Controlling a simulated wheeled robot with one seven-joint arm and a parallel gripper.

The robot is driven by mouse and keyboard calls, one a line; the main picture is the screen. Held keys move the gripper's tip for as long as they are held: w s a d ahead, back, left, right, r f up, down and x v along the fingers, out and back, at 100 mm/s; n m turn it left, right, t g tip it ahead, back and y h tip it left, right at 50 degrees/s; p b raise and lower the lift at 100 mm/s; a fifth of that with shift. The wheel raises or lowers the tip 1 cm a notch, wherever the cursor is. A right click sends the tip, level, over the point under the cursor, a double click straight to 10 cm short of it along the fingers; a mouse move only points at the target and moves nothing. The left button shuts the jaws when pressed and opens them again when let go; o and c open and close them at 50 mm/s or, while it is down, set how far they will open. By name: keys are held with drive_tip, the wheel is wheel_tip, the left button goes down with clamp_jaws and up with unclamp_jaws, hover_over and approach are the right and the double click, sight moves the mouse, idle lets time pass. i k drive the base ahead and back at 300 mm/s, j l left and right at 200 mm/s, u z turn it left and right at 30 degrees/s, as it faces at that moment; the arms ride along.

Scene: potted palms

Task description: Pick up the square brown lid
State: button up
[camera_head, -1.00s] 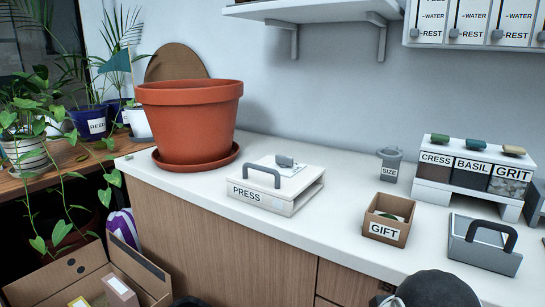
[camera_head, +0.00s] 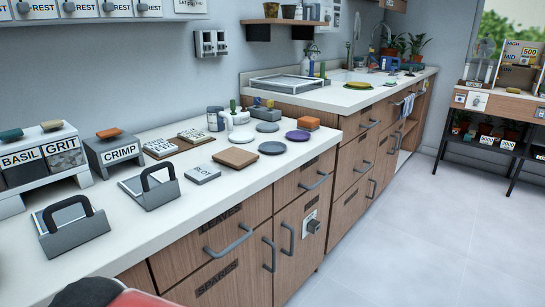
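A flat square brown piece (camera_head: 236,157), which looks like the square brown lid, lies on the white counter near its front edge. It is right of the BLOT block (camera_head: 202,174) and left of a grey disc (camera_head: 272,148). Nothing covers it. My gripper is not in view; only a dark rounded part and a red part, probably of my arm, show at the lower left.
A purple disc (camera_head: 298,136), more grey discs (camera_head: 267,127) and an orange-brown block (camera_head: 308,123) lie to the right. Text boards (camera_head: 161,148) lie behind. Black-handled grey tools (camera_head: 150,187) and the CRIMP box (camera_head: 115,152) stand left. Open floor (camera_head: 400,240) is at right.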

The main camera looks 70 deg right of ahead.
sight(233, 157)
drive_tip(key=z, duration=2)
